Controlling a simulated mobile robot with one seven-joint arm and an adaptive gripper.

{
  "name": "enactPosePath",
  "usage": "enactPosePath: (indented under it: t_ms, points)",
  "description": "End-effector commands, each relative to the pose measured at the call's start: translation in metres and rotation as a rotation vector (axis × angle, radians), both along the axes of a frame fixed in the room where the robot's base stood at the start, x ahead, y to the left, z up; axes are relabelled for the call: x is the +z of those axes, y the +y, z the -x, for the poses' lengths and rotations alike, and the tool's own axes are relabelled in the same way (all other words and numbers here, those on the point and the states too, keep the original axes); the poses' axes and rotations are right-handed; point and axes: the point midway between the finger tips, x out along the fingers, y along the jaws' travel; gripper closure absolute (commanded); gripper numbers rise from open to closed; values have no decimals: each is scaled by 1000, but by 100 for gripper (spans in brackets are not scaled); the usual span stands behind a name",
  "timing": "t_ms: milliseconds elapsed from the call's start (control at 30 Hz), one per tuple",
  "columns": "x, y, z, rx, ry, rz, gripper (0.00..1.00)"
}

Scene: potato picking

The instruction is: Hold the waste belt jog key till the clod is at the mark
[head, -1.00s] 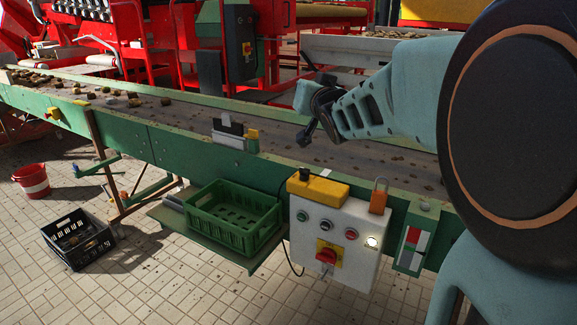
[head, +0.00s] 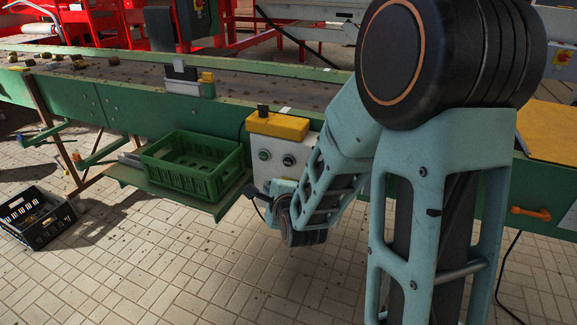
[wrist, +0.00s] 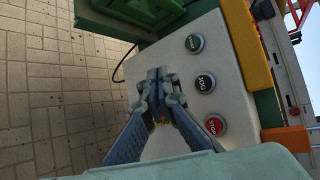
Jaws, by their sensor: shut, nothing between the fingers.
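The black jog key (wrist: 205,82) sits between a green button (wrist: 194,43) and a red stop button (wrist: 215,125) on the white control box (head: 262,160). My gripper (wrist: 155,74) is shut and empty, over the box face beside the key in the wrist view. I cannot tell whether it touches the box. In the head view my arm hides part of the box. The waste belt (head: 240,84) runs along the green conveyor. Brown lumps (head: 76,58) lie at its left; I cannot tell which is the clod. I cannot make out the mark for certain.
A green crate (head: 196,178) stands on a shelf left of the box. A yellow housing (head: 278,125) tops the box. A black crate (head: 60,233) stands on the tiled floor at the left. Open floor lies in front.

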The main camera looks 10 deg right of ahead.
Motion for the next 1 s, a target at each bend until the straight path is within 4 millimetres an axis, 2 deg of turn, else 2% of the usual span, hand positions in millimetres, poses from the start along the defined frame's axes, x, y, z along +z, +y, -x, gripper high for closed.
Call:
enactPosePath:
  t_ms: [333,800,1000]
  points:
    - [1,-5,-8,1,0,3,100]
    - [1,-42,-58,2,0,4,100]
    - [0,-50,-69,2,0,4,100]
